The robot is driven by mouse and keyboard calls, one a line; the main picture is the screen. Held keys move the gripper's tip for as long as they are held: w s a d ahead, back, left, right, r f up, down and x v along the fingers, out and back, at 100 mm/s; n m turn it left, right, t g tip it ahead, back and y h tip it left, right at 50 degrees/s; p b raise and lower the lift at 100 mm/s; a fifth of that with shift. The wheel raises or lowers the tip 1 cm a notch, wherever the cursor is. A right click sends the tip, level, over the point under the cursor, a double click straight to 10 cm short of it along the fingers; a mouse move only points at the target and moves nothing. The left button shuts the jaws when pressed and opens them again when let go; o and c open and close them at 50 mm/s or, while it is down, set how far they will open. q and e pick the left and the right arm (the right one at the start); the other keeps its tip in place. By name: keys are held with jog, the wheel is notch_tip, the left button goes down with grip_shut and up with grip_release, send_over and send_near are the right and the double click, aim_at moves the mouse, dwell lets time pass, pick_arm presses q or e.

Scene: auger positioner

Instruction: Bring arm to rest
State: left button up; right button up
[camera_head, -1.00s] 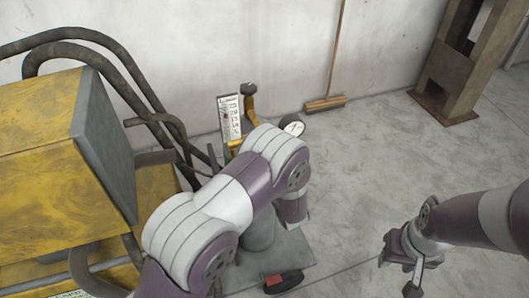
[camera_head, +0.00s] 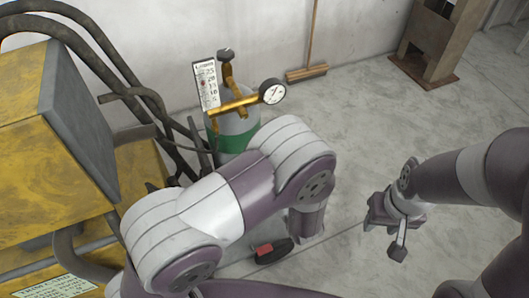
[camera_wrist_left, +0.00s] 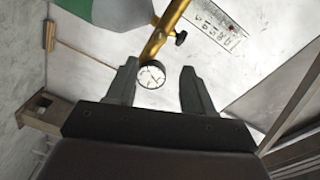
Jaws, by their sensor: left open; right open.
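My left arm (camera_head: 230,200) reaches in from the lower left and bends at a raised joint. Its gripper is hidden in the head view. In the left wrist view my left gripper (camera_wrist_left: 159,66) is open, its two dark fingers apart. A round white gauge (camera_wrist_left: 150,75) shows between the fingers; whether it is within their reach I cannot tell. The same gauge (camera_head: 272,92) sits on a brass regulator (camera_head: 235,104) in the head view. My right gripper (camera_head: 384,238) is at the right, open and empty above the floor.
A green and grey cylinder (camera_head: 235,135) stands behind my left arm, with a white scale card (camera_head: 206,86) beside it. A yellow machine (camera_head: 45,130) with dark hoses fills the left. A broom (camera_head: 307,72) leans on the wall. The floor at right is mostly clear.

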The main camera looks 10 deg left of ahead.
dwell(0.3)
pick_arm(q)
jog(key=s+d+f+n+g+h, duration=0.3)
jog(key=s+d+f+g+h, duration=0.2)
jog(key=d+f+g+h, duration=0.45)
jog(key=s+a+r+n+g, duration=0.2)
jog(key=s+a+r+g, duration=0.4)
jog(key=s+a, duration=0.6)
jog(key=w+a+r+n+t, duration=0.2)
jog(key=a+r, duration=0.2)
jog(key=a, duration=0.3)
jog(key=shift+w+a, duration=0.15)
jog(key=shift+w, duration=0.1)
jog(key=shift+r, duration=0.1)
